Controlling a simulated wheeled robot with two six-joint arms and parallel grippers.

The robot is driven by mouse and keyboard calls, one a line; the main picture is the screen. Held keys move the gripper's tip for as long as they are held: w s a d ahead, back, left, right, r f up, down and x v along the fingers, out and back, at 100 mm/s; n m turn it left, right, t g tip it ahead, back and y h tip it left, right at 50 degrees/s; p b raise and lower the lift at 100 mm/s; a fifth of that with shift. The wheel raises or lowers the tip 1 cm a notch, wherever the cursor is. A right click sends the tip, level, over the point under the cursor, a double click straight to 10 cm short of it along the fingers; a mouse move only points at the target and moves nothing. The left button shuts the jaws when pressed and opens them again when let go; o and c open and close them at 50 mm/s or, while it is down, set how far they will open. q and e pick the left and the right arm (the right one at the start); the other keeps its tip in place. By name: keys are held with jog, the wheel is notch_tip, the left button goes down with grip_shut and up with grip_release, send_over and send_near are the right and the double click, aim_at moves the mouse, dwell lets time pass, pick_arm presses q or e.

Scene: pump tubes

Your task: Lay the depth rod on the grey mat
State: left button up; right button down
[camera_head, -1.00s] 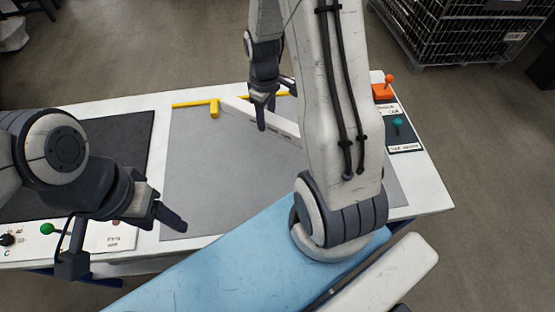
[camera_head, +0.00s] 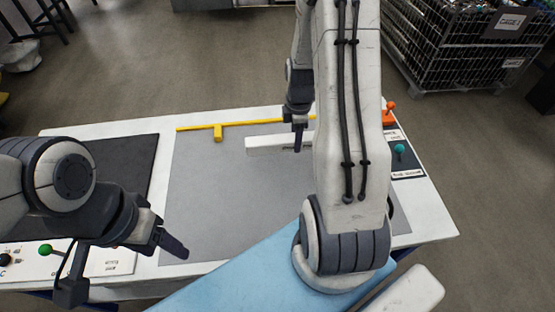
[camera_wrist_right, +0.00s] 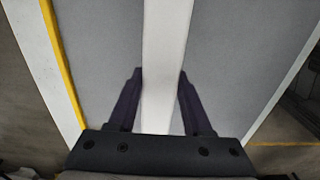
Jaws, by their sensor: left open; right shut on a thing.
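The depth rod, a long white bar (camera_head: 266,145), lies across the upper part of the grey mat (camera_head: 215,190) in the head view, roughly along the mat's far edge. My right gripper (camera_head: 299,143) is shut on it from above; my arm hides its right end. In the right wrist view, the rod (camera_wrist_right: 166,50) runs between the two fingers of the right gripper (camera_wrist_right: 158,80), over the mat (camera_wrist_right: 105,40). I cannot tell whether it touches the mat. My left gripper (camera_head: 168,240) is open and empty near the mat's front left corner.
A yellow bar with a short block (camera_head: 218,132) runs along the mat's far edge. A dark mat (camera_head: 125,165) lies left, with a green knob (camera_head: 45,249) in front. Orange (camera_head: 389,107) and teal (camera_head: 399,149) knobs stand right. The grey mat's middle is clear.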

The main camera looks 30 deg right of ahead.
send_over(277, 163)
notch_tip(277, 163, down, 3)
jog(key=shift+f, duration=0.1)
jog(key=shift+f+p, duration=0.4)
jog(key=shift+f, duration=1.65)
jog(key=shift+f, duration=0.2)
jog(key=shift+c, duration=1.6)
grip_release()
jog(key=shift+r, duration=0.15)
